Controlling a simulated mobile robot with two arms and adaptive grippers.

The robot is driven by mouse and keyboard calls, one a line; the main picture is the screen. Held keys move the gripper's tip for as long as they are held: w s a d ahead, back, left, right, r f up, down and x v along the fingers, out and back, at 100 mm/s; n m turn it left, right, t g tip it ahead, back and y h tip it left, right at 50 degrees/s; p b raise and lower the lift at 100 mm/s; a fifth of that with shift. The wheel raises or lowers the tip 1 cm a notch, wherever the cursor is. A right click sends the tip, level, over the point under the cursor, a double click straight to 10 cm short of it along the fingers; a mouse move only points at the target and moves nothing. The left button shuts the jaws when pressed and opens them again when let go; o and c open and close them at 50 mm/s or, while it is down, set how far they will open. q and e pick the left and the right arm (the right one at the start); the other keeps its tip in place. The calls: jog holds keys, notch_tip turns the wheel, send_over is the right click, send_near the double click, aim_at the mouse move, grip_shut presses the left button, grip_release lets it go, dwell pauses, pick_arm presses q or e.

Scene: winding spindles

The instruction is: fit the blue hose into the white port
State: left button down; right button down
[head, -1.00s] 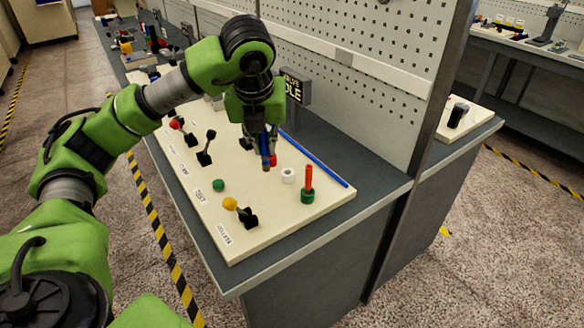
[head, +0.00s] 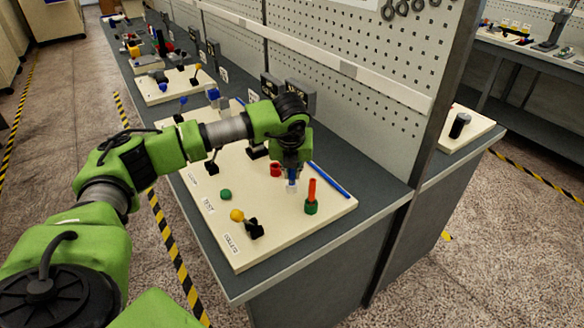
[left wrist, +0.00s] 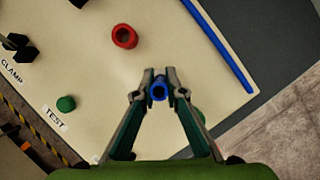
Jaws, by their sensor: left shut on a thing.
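My left gripper (head: 291,178) is shut on a short blue hose (left wrist: 158,91), which it holds upright between its fingertips. In the head view the hose is over the white port (head: 291,189), its lower end at or just above it. I cannot tell whether the hose is inside the port. In the left wrist view the hose's round end shows between the fingers, and the white port is hidden. My right gripper is not in view.
A red port (head: 276,169) stands left of the gripper. A green port with a red hose (head: 311,195) stands close on the right. A long blue rod (head: 330,180) lies along the board's back edge. A green knob (head: 226,195) and a yellow ball (head: 237,215) are nearer the front.

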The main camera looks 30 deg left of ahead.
pick_arm(q)
jog(key=shift+f, duration=0.1)
jog(key=shift+f+b, duration=0.15)
jog(key=shift+b, duration=0.2)
jog(key=c, duration=2.1)
grip_release()
